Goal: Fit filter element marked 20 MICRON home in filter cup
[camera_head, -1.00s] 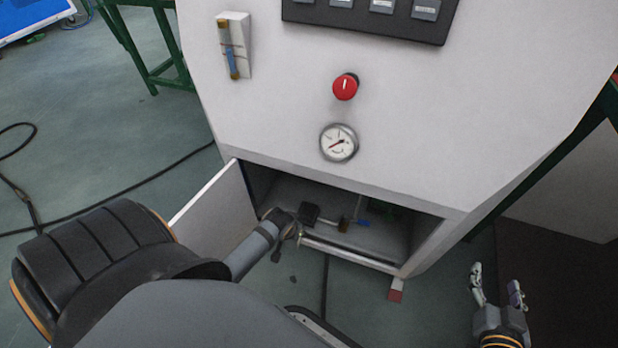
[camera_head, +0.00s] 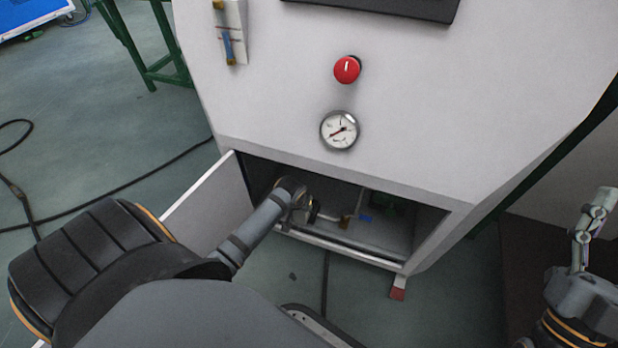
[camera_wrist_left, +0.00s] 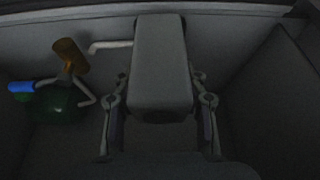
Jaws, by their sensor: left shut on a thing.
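My left gripper (camera_head: 304,207) reaches into the open cabinet compartment at the machine's base. In the left wrist view its two fingers (camera_wrist_left: 161,98) flank a dark grey block (camera_wrist_left: 160,60) and are shut on it. A pale pipe (camera_wrist_left: 110,45) shows beside the block. I cannot tell whether this block is the filter cup or another part. No filter element and no 20 MICRON marking can be made out in either view. My right gripper (camera_head: 592,225) is raised at the right, clear of the cabinet; its fingers overlap from this side.
A brass fitting (camera_wrist_left: 70,56) and a blue-handled part (camera_wrist_left: 20,86) sit beside a dark green round part (camera_wrist_left: 60,104) in the compartment. The cabinet door (camera_head: 207,205) stands open at left. A gauge (camera_head: 339,130) and red knob (camera_head: 347,69) are above.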

